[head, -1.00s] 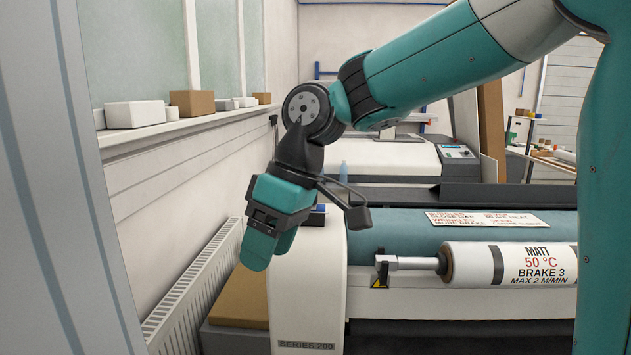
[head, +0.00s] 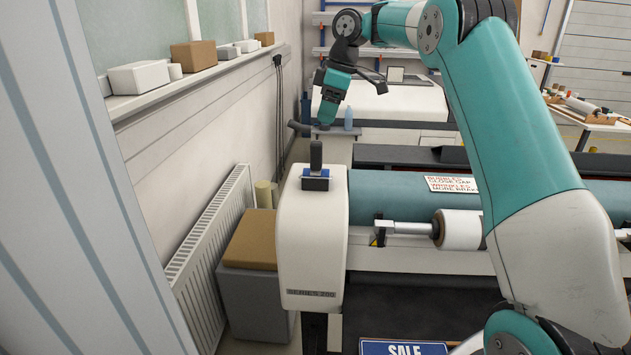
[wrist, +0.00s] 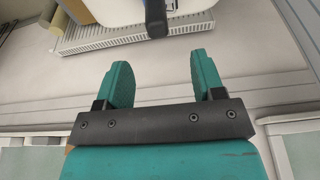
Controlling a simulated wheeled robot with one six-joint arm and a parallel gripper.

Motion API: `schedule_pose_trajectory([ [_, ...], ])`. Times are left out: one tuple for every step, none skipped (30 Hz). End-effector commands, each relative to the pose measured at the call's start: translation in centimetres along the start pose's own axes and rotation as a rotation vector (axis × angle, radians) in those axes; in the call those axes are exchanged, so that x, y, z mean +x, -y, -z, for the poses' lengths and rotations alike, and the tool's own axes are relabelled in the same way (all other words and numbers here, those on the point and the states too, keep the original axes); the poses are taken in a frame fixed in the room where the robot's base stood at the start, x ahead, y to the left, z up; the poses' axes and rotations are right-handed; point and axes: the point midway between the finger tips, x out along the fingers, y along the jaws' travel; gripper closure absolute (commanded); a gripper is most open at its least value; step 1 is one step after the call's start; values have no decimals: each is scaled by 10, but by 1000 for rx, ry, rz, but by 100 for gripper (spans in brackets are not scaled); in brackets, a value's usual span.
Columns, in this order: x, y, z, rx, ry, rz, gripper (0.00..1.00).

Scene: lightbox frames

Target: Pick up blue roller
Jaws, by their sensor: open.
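The blue roller (head: 316,181) sits on top of the white end housing of the laminating machine. It shows as a small blue block with a black handle standing upright. My gripper (head: 327,120) is up beyond it in the head view, apart from it and empty. In the wrist view my gripper (wrist: 162,75) shows two teal fingers spread apart with nothing between them. The roller's black handle (wrist: 156,20) shows at the top edge there, beyond the fingertips, with most of the blue part cut off.
The machine's white end housing (head: 312,240) stands beside a cardboard box (head: 251,240) and a radiator (head: 210,235). A large teal roll (head: 390,195) and a white roll (head: 459,230) lie to the right. Boxes line the windowsill (head: 190,80).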

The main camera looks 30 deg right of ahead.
Motion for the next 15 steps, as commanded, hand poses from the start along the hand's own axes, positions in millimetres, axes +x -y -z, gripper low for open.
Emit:
schedule_pose_trajectory([
  [21,1,-1,-2,0,1,38],
  [26,1,-1,-2,-1,1,38],
  [33,1,0,-1,-1,1,38],
  [38,1,-1,0,0,1,38],
  [43,1,-1,-1,0,1,38],
  [46,1,0,0,-1,0,38],
  [50,1,0,0,-1,1,38],
  [53,1,0,0,-1,1,38],
  [55,0,0,0,-1,0,38],
  [57,0,0,0,-1,-1,38],
  [58,0,0,0,-1,-1,38],
  [60,0,0,0,-1,-1,38],
  [61,0,1,1,-1,0,38],
  [64,-1,1,1,0,1,38],
  [69,-1,1,1,0,2,38],
])
